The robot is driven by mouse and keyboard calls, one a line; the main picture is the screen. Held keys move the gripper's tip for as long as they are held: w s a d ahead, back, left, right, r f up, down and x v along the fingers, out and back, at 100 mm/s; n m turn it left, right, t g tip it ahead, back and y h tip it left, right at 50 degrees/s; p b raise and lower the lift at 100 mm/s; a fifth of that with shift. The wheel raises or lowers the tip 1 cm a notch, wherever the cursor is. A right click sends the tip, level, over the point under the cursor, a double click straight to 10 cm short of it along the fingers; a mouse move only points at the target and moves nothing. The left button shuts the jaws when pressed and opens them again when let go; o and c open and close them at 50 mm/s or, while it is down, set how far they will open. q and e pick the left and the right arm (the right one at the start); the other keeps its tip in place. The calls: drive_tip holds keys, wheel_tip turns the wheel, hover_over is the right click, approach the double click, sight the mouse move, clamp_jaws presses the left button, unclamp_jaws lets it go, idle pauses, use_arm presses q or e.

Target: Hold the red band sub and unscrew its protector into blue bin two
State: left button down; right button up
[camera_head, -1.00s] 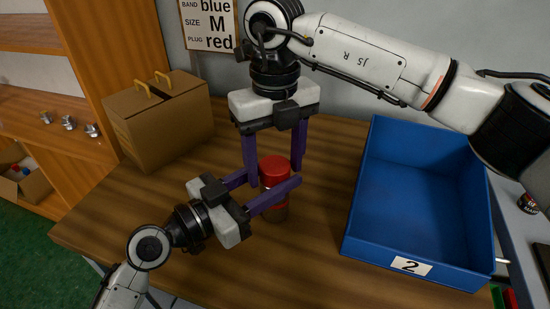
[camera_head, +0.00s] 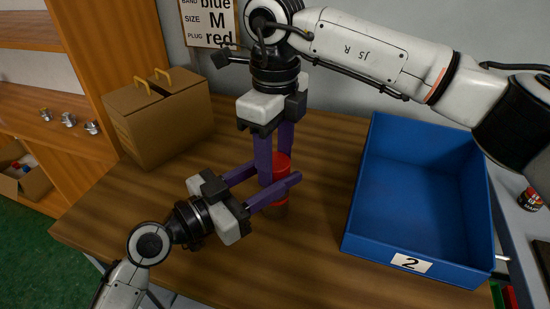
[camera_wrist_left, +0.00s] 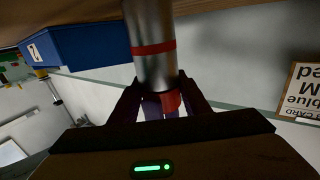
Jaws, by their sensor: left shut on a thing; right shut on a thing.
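The sub stands upright on the table, a steel cylinder with a red band (camera_wrist_left: 153,49) in the left wrist view. Its red protector (camera_head: 283,165) is on the upper end and also shows in the left wrist view (camera_wrist_left: 173,102). My left gripper (camera_head: 277,174) reaches in from the lower left and is shut on the sub's body, below the protector. Blue bin two (camera_head: 411,263), labelled 2, stands to the right. The thread is hidden.
A cardboard box (camera_head: 160,120) with yellow handles stands at the back left of the table (camera_head: 130,215). A sign (camera_head: 208,22) hangs on the wall behind. A shelf (camera_head: 50,130) with small metal parts is at the left. Bare table lies between the sub and the bin.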

drive_tip(key=o, duration=1.2)
drive_tip(key=shift+c, duration=0.2)
wheel_tip(320, 180, up, 4)
drive_tip(key=shift+r, duration=0.35)
drive_tip(key=shift+c, duration=0.4)
drive_tip(key=r+m, duration=0.2)
drive_tip(key=m, duration=0.1)
drive_tip(key=shift+m, duration=0.3)
drive_tip(key=shift+r+m, duration=0.55)
drive_tip(key=shift+m, duration=0.85)
drive_tip(key=shift+f, duration=3.9)
